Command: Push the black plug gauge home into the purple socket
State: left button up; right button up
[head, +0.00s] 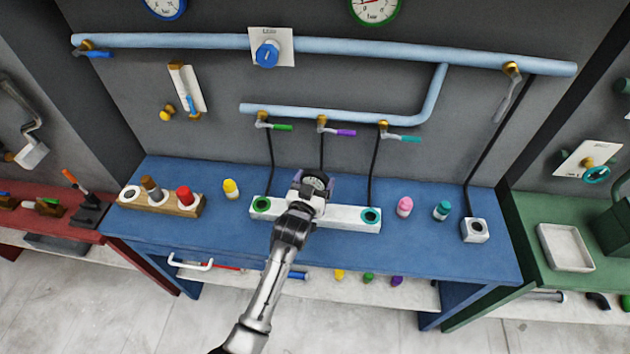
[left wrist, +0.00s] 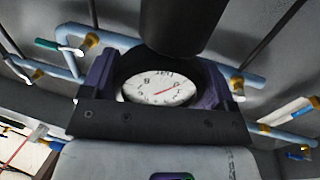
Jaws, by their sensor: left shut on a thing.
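My left gripper (head: 313,186) is shut on the black plug gauge (head: 316,180), low over the middle of a white block (head: 342,219) on the blue bench. The gauge's dial faces up. In the left wrist view the gauge (left wrist: 158,90) shows its white dial and red needle between the two purplish fingers. The purple socket is hidden behind my gripper and arm; how deep the gauge sits cannot be told. A green socket (head: 262,204) shows at the block's left end and a teal socket (head: 371,216) at its right end. My right gripper is not in view.
A wooden rack (head: 160,204) with plugs and a yellow plug (head: 231,188) stand left of the block. A pink plug (head: 405,207), a teal plug (head: 442,210) and a small white block (head: 475,230) stand right. Black lines hang from the pipe behind. The bench's front strip (head: 400,254) is clear.

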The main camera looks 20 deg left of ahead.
pick_arm(q)
jog(key=shift+f+b, duration=0.35)
jog(key=shift+f, duration=0.15)
dwell(0.4)
jog(key=shift+f+b, duration=0.55)
jog(key=shift+f, duration=0.35)
jog(key=shift+f+b, duration=0.35)
jog(key=shift+f, duration=0.25)
jog(key=o, duration=1.3)
jog(key=shift+o, duration=0.3)
jog(key=shift+f, duration=0.1)
jog(key=s+p, duration=0.1)
jog(key=s, duration=1.2)
jog(key=shift+s+d, duration=0.15)
jog(key=shift+s, duration=0.25)
